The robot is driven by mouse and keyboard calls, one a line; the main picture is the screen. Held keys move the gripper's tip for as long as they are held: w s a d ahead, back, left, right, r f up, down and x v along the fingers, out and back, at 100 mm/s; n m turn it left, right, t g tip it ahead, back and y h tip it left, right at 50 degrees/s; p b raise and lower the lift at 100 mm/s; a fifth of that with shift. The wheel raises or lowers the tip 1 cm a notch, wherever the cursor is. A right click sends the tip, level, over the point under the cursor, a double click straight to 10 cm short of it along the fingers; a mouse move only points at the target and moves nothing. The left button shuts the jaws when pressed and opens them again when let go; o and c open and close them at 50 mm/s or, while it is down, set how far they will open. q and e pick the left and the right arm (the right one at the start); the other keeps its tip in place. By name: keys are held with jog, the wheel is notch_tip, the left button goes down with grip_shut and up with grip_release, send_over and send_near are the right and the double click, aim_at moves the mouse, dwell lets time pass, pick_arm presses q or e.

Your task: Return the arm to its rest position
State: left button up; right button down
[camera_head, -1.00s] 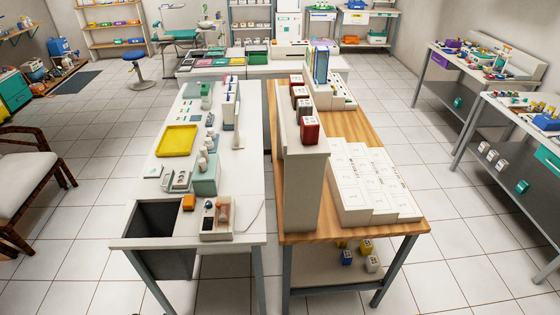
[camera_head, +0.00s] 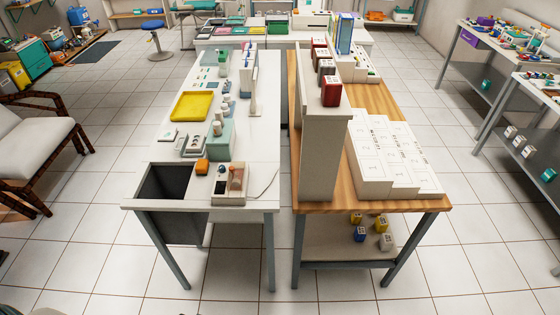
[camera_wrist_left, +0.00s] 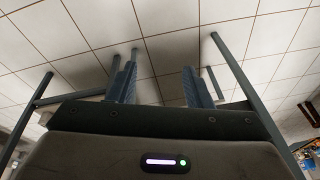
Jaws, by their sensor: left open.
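My left gripper (camera_wrist_left: 160,82) shows in the left wrist view with its two ribbed blue-grey fingers apart and nothing between them. Behind the fingers are white floor tiles and grey table legs (camera_wrist_left: 240,75). Neither gripper shows in the head view. My right gripper is in no frame.
A white table (camera_head: 263,110) carries a yellow tray (camera_head: 192,106), a dark bin (camera_head: 166,182) and small dental items. Beside it is a wooden table (camera_head: 378,98) with white boxes (camera_head: 385,155). Tiled floor (camera_head: 95,215) is clear before both; a chair (camera_head: 35,145) stands left.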

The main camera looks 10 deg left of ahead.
pick_arm(q)
jog(key=s+f+b, duration=0.2)
jog(key=s+f, duration=0.4)
jog(key=f, duration=0.4)
jog(key=s+a+f+g+b, duration=0.1)
jog(key=s+f+b, duration=0.1)
jog(key=s+f, duration=0.5)
jog(key=s+f+b, duration=0.3)
jog(key=s+f, duration=0.4)
jog(key=f, duration=0.7)
jog(key=shift+a+f, duration=0.2)
jog(key=shift+a, duration=0.1)
jog(key=shift+c, duration=0.3)
